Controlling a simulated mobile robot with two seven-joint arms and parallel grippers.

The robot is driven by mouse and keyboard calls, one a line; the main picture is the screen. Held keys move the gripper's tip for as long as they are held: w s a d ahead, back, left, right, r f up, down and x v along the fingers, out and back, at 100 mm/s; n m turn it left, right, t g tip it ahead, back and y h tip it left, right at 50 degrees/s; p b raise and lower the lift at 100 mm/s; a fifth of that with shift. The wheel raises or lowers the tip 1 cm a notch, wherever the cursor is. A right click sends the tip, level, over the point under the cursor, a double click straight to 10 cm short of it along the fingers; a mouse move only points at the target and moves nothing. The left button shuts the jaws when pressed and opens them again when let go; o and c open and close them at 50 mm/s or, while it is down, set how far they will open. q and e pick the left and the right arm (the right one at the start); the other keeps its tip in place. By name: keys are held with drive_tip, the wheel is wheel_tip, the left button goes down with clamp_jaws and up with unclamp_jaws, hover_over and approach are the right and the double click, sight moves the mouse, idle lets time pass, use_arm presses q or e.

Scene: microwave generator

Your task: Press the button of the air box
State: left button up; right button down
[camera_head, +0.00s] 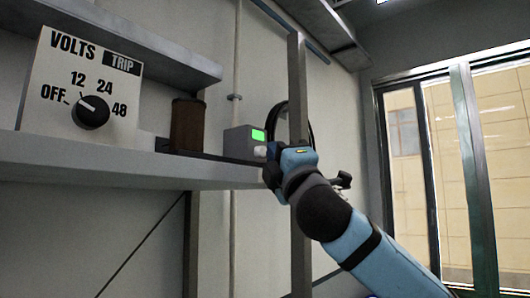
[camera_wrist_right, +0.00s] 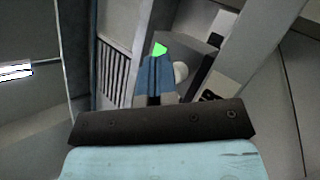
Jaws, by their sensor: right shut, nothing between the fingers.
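The air box (camera_head: 238,145) is a small grey box with a lit green screen (camera_head: 258,135), at the right end of the shelf in the head view. A pale round button (camera_head: 260,152) is on its face below the screen. My right gripper (camera_head: 272,168) is right at the box's front, close to the button; whether it touches cannot be told. In the right wrist view its fingers (camera_wrist_right: 155,75) are shut and empty, beside the button (camera_wrist_right: 181,71), and they cover part of the box around the green screen (camera_wrist_right: 160,49). My left gripper is not in view.
A panel marked VOLTS and TRIP with a black knob (camera_head: 91,112) stands on the grey shelf (camera_head: 110,171) at left. A vertical metal post (camera_head: 297,90) rises behind my right gripper. A window (camera_head: 480,150) is at right.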

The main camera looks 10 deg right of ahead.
drive_tip(key=shift+w+a, duration=0.25)
drive_tip(key=shift+w, duration=0.1)
idle(0.5)
drive_tip(key=shift+s+d, duration=0.55)
drive_tip(key=shift+s, duration=0.2)
drive_tip(key=shift+s+d, duration=0.95)
drive_tip(key=shift+s, duration=0.25)
drive_tip(key=shift+s+d, duration=0.9)
drive_tip(key=shift+s, duration=0.25)
